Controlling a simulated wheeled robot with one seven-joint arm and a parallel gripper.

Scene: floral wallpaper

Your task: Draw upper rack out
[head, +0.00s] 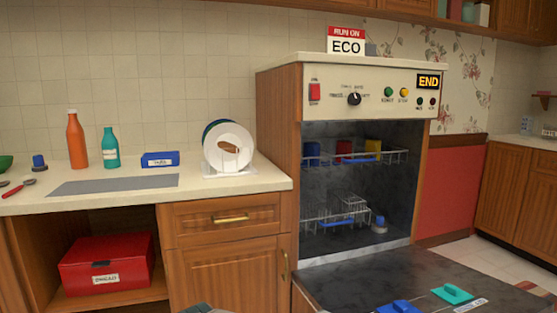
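The dishwasher (281,105) stands open, its door (360,275) folded down flat in front. The upper rack (395,158) is a white wire rack inside the cavity, with its front rail near the opening. It holds a blue item (311,150), a red item (343,148) and a yellow item (372,146). The lower rack (335,222) is also inside, below it, with wire holders and blue pieces. My gripper's fingers do not show. A small grey shape at the bottom edge may be part of my arm.
A blue and a teal item lie on the lowered door. A red box (105,265) sits below. Floor shows at the right.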

